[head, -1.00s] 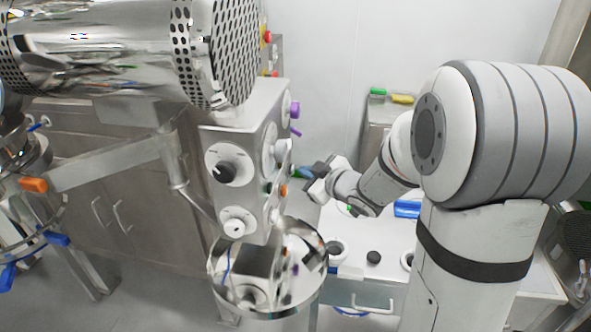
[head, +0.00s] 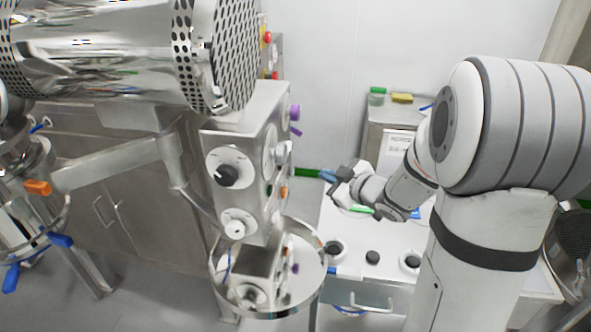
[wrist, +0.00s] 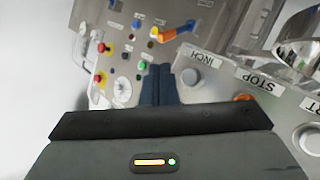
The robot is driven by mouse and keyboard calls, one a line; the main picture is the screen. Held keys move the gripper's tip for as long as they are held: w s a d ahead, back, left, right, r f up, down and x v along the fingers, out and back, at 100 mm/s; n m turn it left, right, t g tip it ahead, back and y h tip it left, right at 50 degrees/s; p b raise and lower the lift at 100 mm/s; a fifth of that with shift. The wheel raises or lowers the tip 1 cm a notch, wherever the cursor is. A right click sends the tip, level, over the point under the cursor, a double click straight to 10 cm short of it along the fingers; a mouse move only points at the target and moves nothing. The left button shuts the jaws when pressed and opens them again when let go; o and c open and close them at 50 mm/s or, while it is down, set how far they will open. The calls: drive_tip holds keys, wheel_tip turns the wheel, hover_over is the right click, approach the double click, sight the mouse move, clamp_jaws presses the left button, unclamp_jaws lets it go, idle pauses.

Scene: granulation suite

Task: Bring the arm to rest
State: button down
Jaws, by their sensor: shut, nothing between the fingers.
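My gripper (head: 327,175) shows in the head view just right of the steel control column, with my arm reaching in from the right. Its blue fingers point left toward the column's side. In the wrist view the two blue fingers (wrist: 158,82) lie together, shut and empty. Ahead of them is a panel with labelled buttons, among them INCH (wrist: 190,76) and STOP (wrist: 243,88). I cannot tell for sure how near the fingertips are to the panel, but they look apart from it.
The control column (head: 240,150) with dials and knobs stands left of my gripper. A perforated steel drum (head: 130,50) hangs at the upper left. A round steel pan (head: 268,305) is below. A white worktop (head: 345,226) with dark round pieces lies under my forearm.

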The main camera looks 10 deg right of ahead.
drive_tip(key=shift+d, duration=0.1)
drive_tip(key=s+d+r+m+g+h, duration=0.3)
drive_tip(key=s+d+m+h, duration=0.2)
drive_tip(key=s+m+h, duration=0.3)
drive_tip(key=s+a+f+m+g, duration=0.1)
drive_tip(key=s+a+g, duration=0.2)
drive_tip(key=s, duration=0.6)
drive_tip(key=s+a+m+g+y, duration=0.1)
drive_tip(key=s+a+m+g, duration=0.1)
drive_tip(key=s, duration=0.8)
drive_tip(key=shift+a+f+g, duration=0.35)
drive_tip(key=shift+a+g, duration=0.25)
drive_tip(key=shift+g, duration=0.3)
drive_tip(key=c, duration=2.1)
unclamp_jaws()
